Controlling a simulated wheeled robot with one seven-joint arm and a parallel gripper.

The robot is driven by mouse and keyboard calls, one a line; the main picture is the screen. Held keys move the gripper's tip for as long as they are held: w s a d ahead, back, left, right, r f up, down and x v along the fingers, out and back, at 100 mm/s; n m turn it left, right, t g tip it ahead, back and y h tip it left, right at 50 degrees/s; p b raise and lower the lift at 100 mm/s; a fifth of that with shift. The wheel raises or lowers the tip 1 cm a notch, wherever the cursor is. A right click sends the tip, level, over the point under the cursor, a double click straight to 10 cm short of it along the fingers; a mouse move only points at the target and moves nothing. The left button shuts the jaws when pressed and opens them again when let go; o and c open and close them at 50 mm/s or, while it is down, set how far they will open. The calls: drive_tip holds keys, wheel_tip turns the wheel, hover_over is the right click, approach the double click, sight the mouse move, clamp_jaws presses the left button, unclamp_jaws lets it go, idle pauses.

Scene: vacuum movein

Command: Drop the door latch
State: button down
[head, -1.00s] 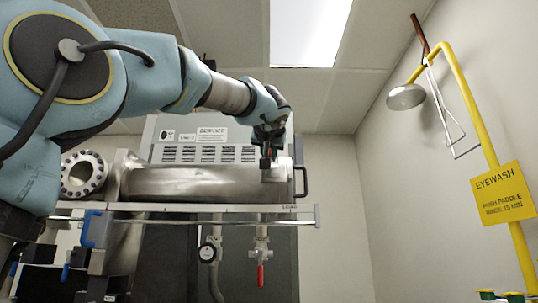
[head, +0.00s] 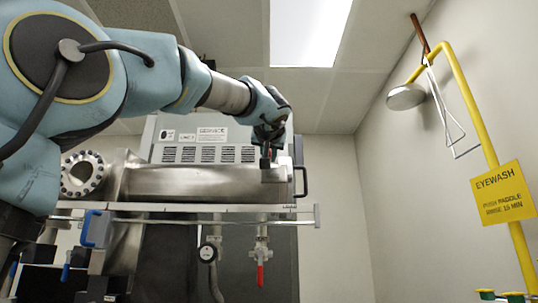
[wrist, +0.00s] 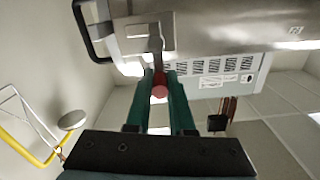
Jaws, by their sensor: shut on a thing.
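The door latch (wrist: 155,44) is a metal lever with a rounded red knob (wrist: 160,91), on a metal plate at the door end of the steel chamber (head: 205,181). My gripper (wrist: 162,78) has its two green fingers shut around the red-ended part of the lever. In the head view, my gripper (head: 266,158) reaches over the chamber's right end, and the latch is mostly hidden there. A black door handle (head: 302,181) stands at the chamber's right end. It also shows at the top left of the wrist view (wrist: 88,30).
A flanged port (head: 82,175) is at the chamber's left. A rail (head: 250,221) runs below it, with a red-handled valve (head: 261,272) under that. The yellow eyewash pipe (head: 480,130) stands along the right wall. The space between is open.

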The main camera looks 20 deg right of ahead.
sight(283, 174)
idle(0.5)
drive_tip(key=d+m, duration=0.1)
drive_tip(key=m, duration=0.2)
drive_tip(key=s+d+f+m, duration=0.1)
drive_tip(key=m, duration=0.2)
drive_tip(key=m+b, duration=0.1)
drive_tip(key=m, duration=0.3)
drive_tip(key=shift+s+d+f, duration=0.15)
drive_tip(key=shift+d+f, duration=0.15)
drive_tip(key=shift+d, duration=0.1)
drive_tip(key=m, duration=0.2)
drive_tip(key=f+m, duration=0.1)
drive_tip(key=shift+s+d+m, duration=0.15)
drive_tip(key=shift+d+m, duration=0.15)
drive_tip(key=shift+m, duration=0.1)
drive_tip(key=m, duration=0.1)
drive_tip(key=f+m, duration=0.1)
drive_tip(key=m, duration=0.1)
drive_tip(key=shift+d, duration=0.1)
drive_tip(key=shift+f+m, duration=0.45)
drive_tip(key=shift+m, duration=0.55)
drive_tip(key=shift+f, duration=0.1)
